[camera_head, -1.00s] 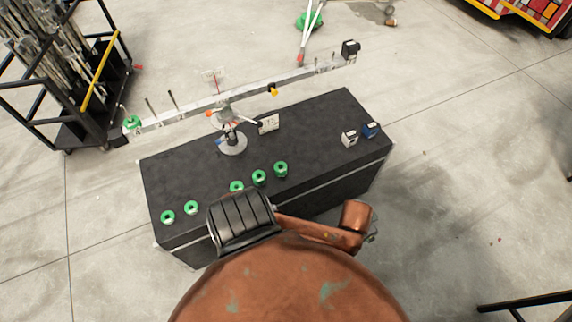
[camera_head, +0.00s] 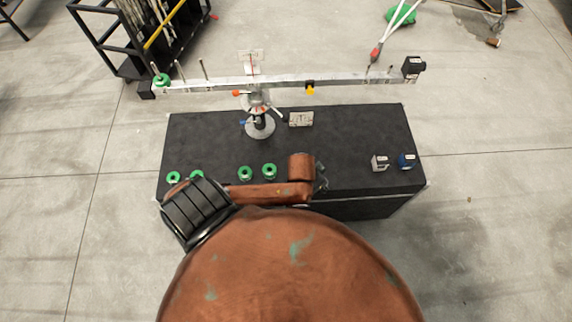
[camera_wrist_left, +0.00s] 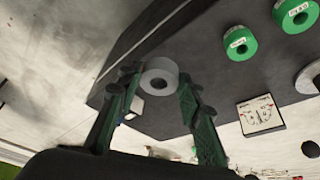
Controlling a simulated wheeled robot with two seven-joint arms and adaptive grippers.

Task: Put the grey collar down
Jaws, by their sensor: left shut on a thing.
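The grey collar (camera_wrist_left: 147,73) is a pale grey ring with a dark hole. In the left wrist view it sits between the fingertips of my left gripper (camera_wrist_left: 158,88), which is shut on it. The dark bench top is behind it; I cannot tell whether the collar touches it. In the head view the collar and gripper are hidden behind my own arm. The black bench (camera_head: 340,145) carries several green collars (camera_head: 269,171) along its near side; two also show in the wrist view (camera_wrist_left: 239,43). My right gripper is in neither view.
A long grey beam (camera_head: 220,84) on a round-footed stand (camera_head: 260,127) spans the bench, with a green collar (camera_head: 161,80) at its left end and a black block (camera_head: 413,66) at its right.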

